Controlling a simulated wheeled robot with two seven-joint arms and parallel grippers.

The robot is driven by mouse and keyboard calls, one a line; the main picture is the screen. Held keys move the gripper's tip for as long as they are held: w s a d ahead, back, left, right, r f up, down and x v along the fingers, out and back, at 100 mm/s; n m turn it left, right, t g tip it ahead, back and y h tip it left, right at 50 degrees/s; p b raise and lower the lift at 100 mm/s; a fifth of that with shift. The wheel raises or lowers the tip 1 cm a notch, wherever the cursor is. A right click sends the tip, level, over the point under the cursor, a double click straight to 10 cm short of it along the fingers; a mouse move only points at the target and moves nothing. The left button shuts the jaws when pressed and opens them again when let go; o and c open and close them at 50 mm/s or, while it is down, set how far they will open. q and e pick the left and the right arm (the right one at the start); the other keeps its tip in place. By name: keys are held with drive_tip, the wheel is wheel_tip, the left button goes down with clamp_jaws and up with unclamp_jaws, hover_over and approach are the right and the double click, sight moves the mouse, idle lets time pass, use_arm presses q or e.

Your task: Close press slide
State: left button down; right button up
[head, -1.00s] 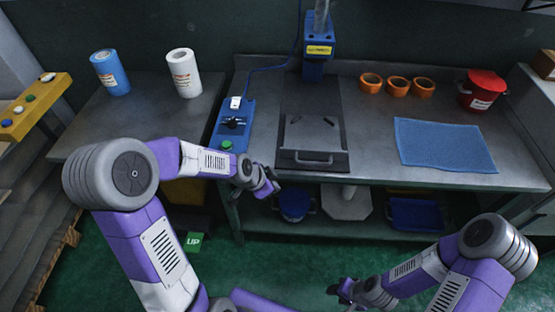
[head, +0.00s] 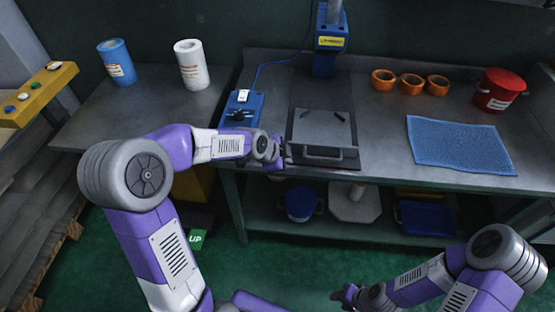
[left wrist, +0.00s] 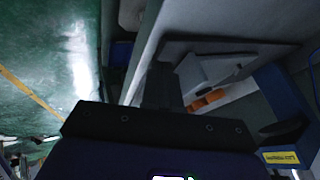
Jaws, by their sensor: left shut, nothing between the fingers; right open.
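The press slide (head: 323,128) is a grey plate with a bar handle (head: 323,153) on its front edge. It sits pulled out toward the bench's front edge, in front of the blue press (head: 329,48). My left gripper (head: 281,155) is shut and empty, just left of the slide's front corner and handle; I cannot tell whether it touches. In the left wrist view, my dark fingers (left wrist: 162,86) point toward the bench, with the blue press (left wrist: 285,115) at the right. My right gripper (head: 340,295) is open and empty, low in front of the bench.
A blue control box (head: 241,106) stands left of the slide, partly behind my left arm. Orange tape rolls (head: 411,84), a red bucket (head: 497,90) and a blue mat (head: 458,144) are at the right. White (head: 190,65) and blue (head: 117,62) film rolls stand at left.

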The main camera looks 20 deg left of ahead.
use_arm(q)
drive_tip(key=shift+w+a+r, duration=0.1)
drive_tip(key=shift+w+a, duration=0.2)
drive_tip(key=shift+w, duration=0.5)
drive_tip(key=shift+w+a+r, duration=0.1)
drive_tip(key=shift+w+a, duration=0.2)
drive_tip(key=shift+w, duration=0.45)
use_arm(e)
drive_tip(key=shift+f, duration=0.25)
